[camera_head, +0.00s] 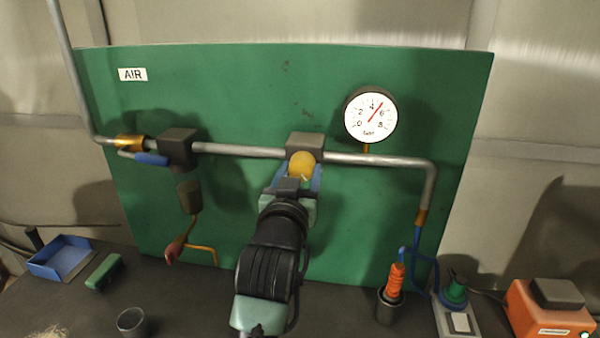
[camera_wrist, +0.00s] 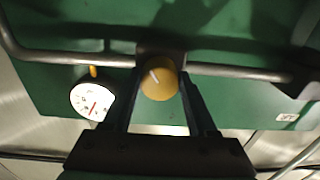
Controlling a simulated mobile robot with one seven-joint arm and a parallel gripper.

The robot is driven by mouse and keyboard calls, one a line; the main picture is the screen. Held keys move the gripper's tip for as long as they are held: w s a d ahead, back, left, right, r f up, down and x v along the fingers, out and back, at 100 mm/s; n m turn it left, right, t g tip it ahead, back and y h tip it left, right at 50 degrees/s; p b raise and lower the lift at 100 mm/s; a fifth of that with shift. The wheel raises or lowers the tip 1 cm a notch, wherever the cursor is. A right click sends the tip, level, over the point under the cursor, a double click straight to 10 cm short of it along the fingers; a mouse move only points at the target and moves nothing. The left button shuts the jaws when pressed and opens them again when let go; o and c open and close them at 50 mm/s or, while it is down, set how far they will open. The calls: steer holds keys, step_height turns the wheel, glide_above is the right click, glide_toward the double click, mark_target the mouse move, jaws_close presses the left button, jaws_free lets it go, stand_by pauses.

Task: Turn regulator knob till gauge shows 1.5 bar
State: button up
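The yellow round regulator knob (camera_head: 301,164) sits on the front of a dark block on the pipe. In the wrist view, the knob (camera_wrist: 159,84) shows a pale mark tilted to the upper left. My gripper (camera_head: 297,178) is at the knob, its blue fingers on either side of it. In the wrist view my gripper (camera_wrist: 162,78) has one finger left and one right of the knob; I cannot tell whether they touch it. The white pressure gauge (camera_head: 371,117) has its red needle between 4 and 6, near 5. It also shows in the wrist view (camera_wrist: 92,101).
A grey pipe (camera_head: 245,150) crosses the green board (camera_head: 240,90). A yellow fitting with a blue lever (camera_head: 152,159) is at left. A hanging cylinder (camera_head: 189,197), a blue tray (camera_head: 48,270), an orange-handled tool (camera_head: 395,280) and an orange box (camera_head: 540,312) stand clear of my gripper.

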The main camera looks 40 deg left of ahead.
steer(key=c, duration=0.5)
steer(key=shift+c, duration=0.2)
steer(key=n, duration=0.3)
steer(key=shift+w+d+n, duration=0.1)
steer(key=shift+n, duration=0.3)
steer(key=n+p, duration=0.1)
steer(key=n, duration=0.3)
steer(key=shift+n, duration=0.3)
steer(key=n+p, duration=0.1)
steer(key=n, duration=0.5)
steer(key=n+p, duration=0.1)
steer(key=n, duration=0.5)
steer(key=shift+r, duration=0.1)
steer(key=shift+n, duration=0.3)
